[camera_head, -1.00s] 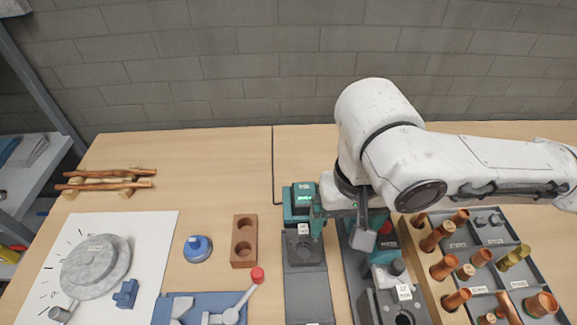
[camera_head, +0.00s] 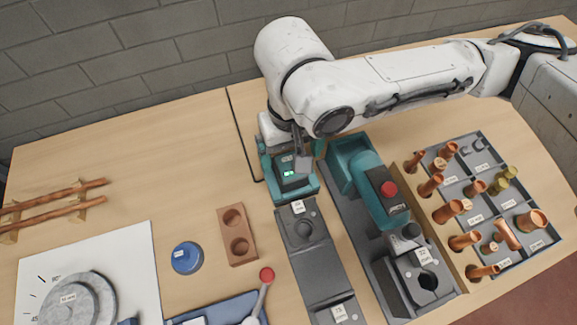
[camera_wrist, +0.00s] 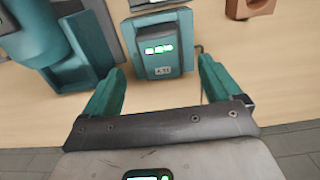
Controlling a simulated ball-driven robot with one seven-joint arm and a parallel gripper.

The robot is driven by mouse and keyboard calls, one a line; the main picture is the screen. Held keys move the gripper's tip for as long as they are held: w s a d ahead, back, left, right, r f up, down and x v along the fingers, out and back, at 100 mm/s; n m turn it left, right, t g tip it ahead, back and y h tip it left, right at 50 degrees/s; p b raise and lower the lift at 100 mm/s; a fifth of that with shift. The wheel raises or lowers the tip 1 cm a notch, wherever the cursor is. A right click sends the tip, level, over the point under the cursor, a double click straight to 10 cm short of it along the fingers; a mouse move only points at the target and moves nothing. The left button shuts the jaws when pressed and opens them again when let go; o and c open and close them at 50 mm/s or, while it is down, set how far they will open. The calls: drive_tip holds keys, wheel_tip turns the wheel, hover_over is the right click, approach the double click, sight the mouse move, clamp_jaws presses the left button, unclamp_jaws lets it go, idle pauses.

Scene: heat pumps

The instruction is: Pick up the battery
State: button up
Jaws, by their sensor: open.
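The battery (camera_head: 293,181) is a dark and teal block with a green lit display. It stands at the far end of a dark grey station, left of the teal power tool. It also shows in the wrist view (camera_wrist: 163,62), upper middle, display facing the camera. My gripper (camera_wrist: 160,66) is open and empty, its teal fingers spread wider than the battery, with gaps on both sides. In the head view its fingers appear at the battery's left and right sides. No contact is visible, and the exact depth between fingertips and battery cannot be told.
The teal tool (camera_head: 372,185) with a red button stands close to the right in a grey holder. A tray (camera_head: 474,148) of copper fittings lies farther right. Table behind the brown block is clear.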

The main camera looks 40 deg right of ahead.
sight(290, 166)
drive_tip(key=shift+f, duration=2.65)
drive_tip(key=shift+c, duration=0.3)
drive_tip(key=c, duration=1.4)
drive_tip(key=shift+w+r+p, duration=0.1)
drive_tip(key=shift+r+p, duration=0.1)
drive_tip(key=shift+p, duration=0.2)
